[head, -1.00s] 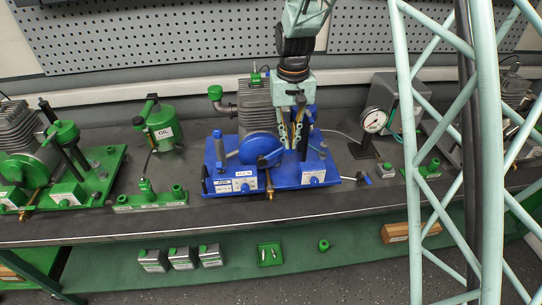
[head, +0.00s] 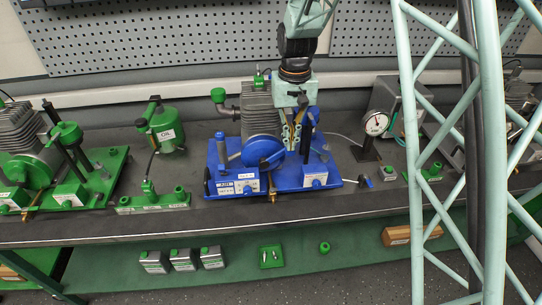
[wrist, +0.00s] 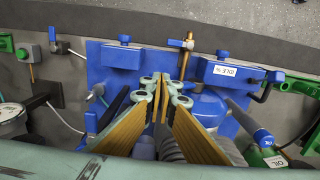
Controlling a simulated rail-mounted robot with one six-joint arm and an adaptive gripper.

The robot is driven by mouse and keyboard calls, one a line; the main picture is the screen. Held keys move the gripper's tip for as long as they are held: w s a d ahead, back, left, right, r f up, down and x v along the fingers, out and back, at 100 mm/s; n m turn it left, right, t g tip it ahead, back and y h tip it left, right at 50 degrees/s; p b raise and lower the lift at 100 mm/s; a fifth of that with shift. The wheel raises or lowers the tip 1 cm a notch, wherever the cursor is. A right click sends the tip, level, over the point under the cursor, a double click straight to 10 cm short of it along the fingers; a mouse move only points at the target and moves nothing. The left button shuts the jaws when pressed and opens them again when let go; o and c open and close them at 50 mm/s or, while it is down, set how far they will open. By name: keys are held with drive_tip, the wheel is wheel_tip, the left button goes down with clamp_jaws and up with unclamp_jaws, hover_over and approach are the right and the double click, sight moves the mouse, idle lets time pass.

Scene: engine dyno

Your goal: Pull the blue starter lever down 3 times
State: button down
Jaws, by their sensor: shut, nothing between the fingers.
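The blue engine rig (head: 235,187) stands in the middle of the bench, with a blue flywheel (head: 262,150) on its front. A tall dark lever (head: 306,140) rises from the right part of the rig; I cannot tell surely whether it is the starter lever. It also shows left of the fingers in the wrist view (wrist: 112,110). My gripper (head: 296,146) is shut and empty, pointing down just left of this lever and right of the flywheel. In the wrist view my gripper (wrist: 162,88) has its tips together over the blue base. Contact with a lever cannot be told.
A green oil can (head: 165,130) and a green engine rig (head: 95,180) stand left. A dial gauge (head: 377,123) stands right, near a pale lattice column. A brass tap (head: 271,184) sticks out at the rig's front. The bench's front strip (head: 250,210) is clear.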

drive_tip(key=shift+w+d+r+p, duration=0.15)
drive_tip(key=shift+r+p, duration=0.25)
drive_tip(key=shift+r, duration=0.5)
drive_tip(key=shift+d+r+p, duration=0.15)
drive_tip(key=shift+r+p, duration=0.25)
drive_tip(key=shift+r, duration=0.45)
drive_tip(key=shift+d+r+p, duration=0.1)
drive_tip(key=shift+r+p, duration=0.95)
drive_tip(key=shift+r, duration=1.05)
drive_tip(key=shift+r+m+p, duration=0.15)
drive_tip(key=shift+m+p, duration=0.15)
drive_tip(key=shift+s+a+r+m+p, duration=0.1)
drive_tip(key=shift+a+r+m+p, duration=0.7)
drive_tip(key=shift+m+p, duration=0.7)
drive_tip(key=shift+s+a+r+m+p, duration=0.1)
drive_tip(key=shift+a+r+m+p, duration=0.65)
drive_tip(key=shift+m+p, duration=0.7)
drive_tip(key=shift+f, duration=0.1)
wheel_tip(320, 180, down, 6)
drive_tip(key=b, duration=0.2)
drive_tip(key=shift+f+b, duration=0.2)
drive_tip(key=shift+b, duration=0.15)
drive_tip(key=shift+f, duration=0.25)
drive_tip(key=shift+f+b, duration=0.65)
drive_tip(key=shift+f, duration=0.05)
